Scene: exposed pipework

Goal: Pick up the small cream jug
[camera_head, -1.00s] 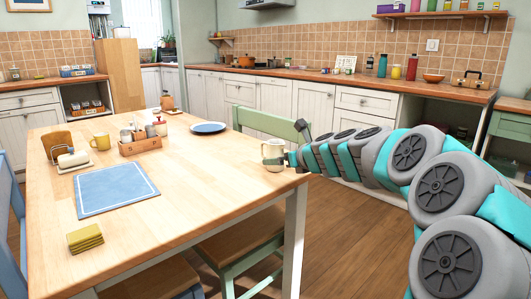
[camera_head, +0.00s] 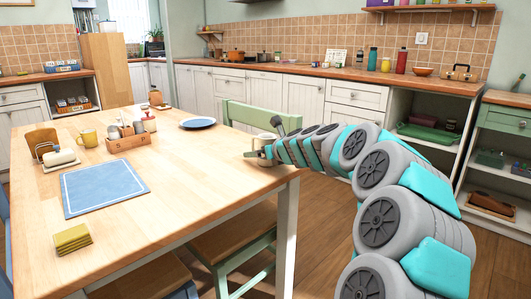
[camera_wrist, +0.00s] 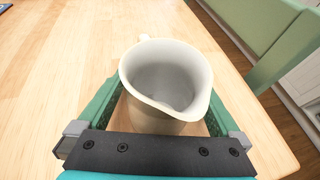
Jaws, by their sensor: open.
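The small cream jug (camera_head: 266,141) stands upright on the wooden table near its right corner. In the wrist view the jug (camera_wrist: 150,112) is seen from above, empty inside, with its spout toward the lower right and a handle at the upper left. My gripper (camera_wrist: 165,92) is open, with one green finger on each side of the jug. In the head view my gripper (camera_head: 263,156) is at the jug and hides part of its lower body. I cannot tell whether the fingers touch it.
A green chair (camera_head: 248,117) stands behind the jug. The tabletop left of the jug is clear.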

